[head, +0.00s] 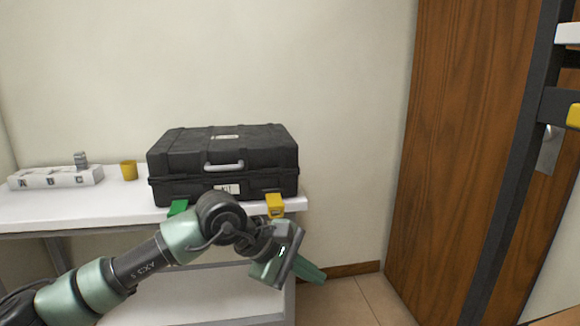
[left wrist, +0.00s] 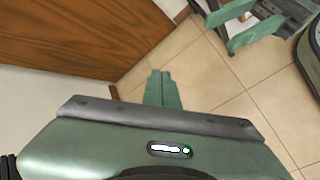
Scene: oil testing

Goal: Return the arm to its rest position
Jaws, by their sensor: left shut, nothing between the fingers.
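My left arm comes in from the lower left in the head view and reaches in front of the white table (head: 120,207). My left gripper (head: 318,276) hangs past the table's right front corner and points down to the right. Its fingers are together and hold nothing. In the left wrist view the shut fingers (left wrist: 162,88) show above the gripper body, over the tiled floor. My right gripper shows in neither view for certain; green parts like my own stand at the top right of the left wrist view.
A black case (head: 225,160) sits on the table, with a green block (head: 178,207) and a yellow block (head: 275,205) at its front edge. A yellow cup (head: 129,170) and a white rack (head: 55,178) stand left. A wooden door (head: 450,130) is right. Floor beside the table is clear.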

